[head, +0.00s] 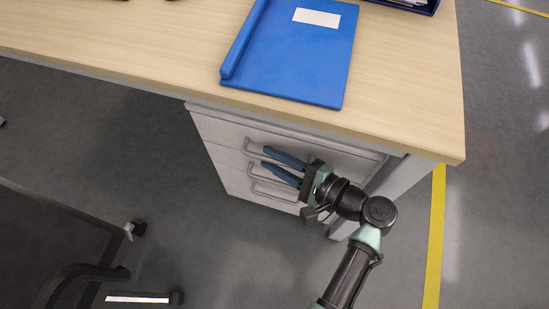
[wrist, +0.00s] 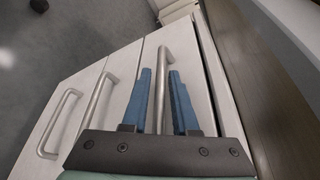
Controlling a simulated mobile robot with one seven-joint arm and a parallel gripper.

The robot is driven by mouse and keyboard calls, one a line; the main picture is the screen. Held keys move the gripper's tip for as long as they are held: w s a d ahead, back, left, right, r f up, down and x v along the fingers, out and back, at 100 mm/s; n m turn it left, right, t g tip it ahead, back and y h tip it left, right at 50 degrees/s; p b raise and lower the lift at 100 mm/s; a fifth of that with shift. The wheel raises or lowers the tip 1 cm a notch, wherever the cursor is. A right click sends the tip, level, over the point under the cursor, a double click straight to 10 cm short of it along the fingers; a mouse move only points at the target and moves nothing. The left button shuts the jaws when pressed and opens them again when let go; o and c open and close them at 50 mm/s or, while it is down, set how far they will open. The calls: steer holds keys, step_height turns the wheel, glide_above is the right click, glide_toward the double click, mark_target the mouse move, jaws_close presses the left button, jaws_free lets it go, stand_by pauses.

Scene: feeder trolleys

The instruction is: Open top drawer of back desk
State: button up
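The desk's white drawer cabinet (head: 222,172) stands under the wooden top in the head view. Its top drawer (head: 230,129) looks shut, with its front in line with the drawers below. The top drawer's bar handle (head: 247,146) is partly hidden by my gripper in the head view. My gripper (head: 264,158) is open in front of the cabinet, its two blue fingers spread apart. In the wrist view, the top handle (wrist: 165,58) runs between the fingers of my gripper (wrist: 162,78). I cannot tell whether the fingers touch it.
Lower drawer handles (head: 252,170) stick out beneath the top one. A blue binder (head: 300,55) lies on the desktop (head: 410,75), whose edge overhangs the cabinet. A dark chair (head: 60,250) stands at lower left. Open floor (head: 200,260) lies between chair and cabinet.

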jaws_close()
stand_by(1.4)
